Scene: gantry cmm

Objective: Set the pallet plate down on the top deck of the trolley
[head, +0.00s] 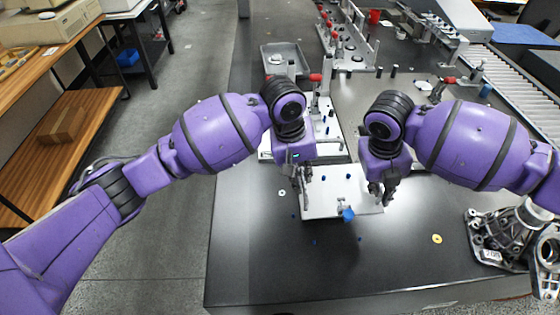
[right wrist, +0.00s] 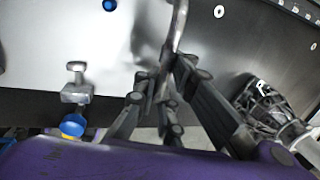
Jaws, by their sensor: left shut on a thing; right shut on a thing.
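The pallet plate (head: 335,203) is a pale, flat plate in the lower middle of the head view, with small blue pins and a blue-knobbed clamp (head: 347,214) at its near edge. My left gripper (head: 303,190) is shut on its left side. My right gripper (head: 382,195) is shut at its right side. In the right wrist view the right fingers (right wrist: 165,95) close around a thin curved grey part beside the bright plate (right wrist: 50,40). I cannot tell whether the plate touches the black table. I cannot make out the trolley for certain in either view.
The black table (head: 270,270) is mostly clear in front. A white fixture base with red-handled clamps (head: 325,75) stands behind the plate. A grey metal casting (head: 495,235) is at right, a roller conveyor (head: 510,85) at far right. A wooden-topped bench (head: 45,65) stands left across open floor.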

